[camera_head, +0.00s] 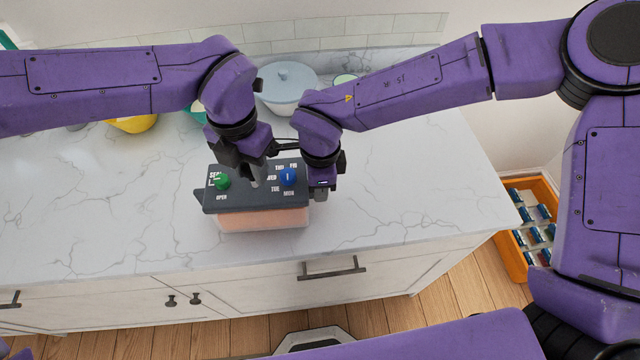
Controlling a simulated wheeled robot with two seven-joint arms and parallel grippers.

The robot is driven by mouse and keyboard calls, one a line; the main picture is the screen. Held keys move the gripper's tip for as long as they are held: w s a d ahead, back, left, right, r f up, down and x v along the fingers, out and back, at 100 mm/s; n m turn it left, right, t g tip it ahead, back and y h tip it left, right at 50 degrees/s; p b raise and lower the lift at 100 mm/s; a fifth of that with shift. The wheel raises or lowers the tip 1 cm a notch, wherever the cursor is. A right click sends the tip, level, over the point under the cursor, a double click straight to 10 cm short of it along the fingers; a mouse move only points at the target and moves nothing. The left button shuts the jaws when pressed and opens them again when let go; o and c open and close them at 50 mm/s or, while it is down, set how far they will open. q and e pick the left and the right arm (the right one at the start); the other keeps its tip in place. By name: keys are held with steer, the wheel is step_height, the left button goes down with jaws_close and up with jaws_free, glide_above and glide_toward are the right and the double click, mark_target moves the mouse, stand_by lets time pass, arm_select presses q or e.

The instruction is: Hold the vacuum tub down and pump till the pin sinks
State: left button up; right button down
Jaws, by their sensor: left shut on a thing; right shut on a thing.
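The vacuum tub (262,219) stands near the counter's front edge, with a pinkish body and a dark grey lid (240,199). The lid has a green knob (221,181) marked OPEN at its left and a blue dial (288,177) with day names at its right. My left gripper (255,178) is over the lid's middle, shut on what looks like the grey pump handle between knob and dial. My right gripper (318,193) is at the tub's right end, shut on its edge there. My grippers hide part of the lid. I cannot make out the pin.
A white lidded bowl (286,88) stands behind my grippers, with a yellow bowl (132,124) at the back left. The marble counter (410,190) is clear right of the tub. An orange crate (512,262) with several small items stands on the floor at right.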

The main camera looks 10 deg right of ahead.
arm_select(q)
steer(key=shift+r, duration=0.75)
steer(key=shift+f, duration=1.75)
steer(key=shift+r, duration=1.8)
steer(key=shift+f, duration=1.65)
steer(key=o, duration=1.1)
steer(key=shift+f, duration=0.15)
steer(key=shift+r, duration=3.55)
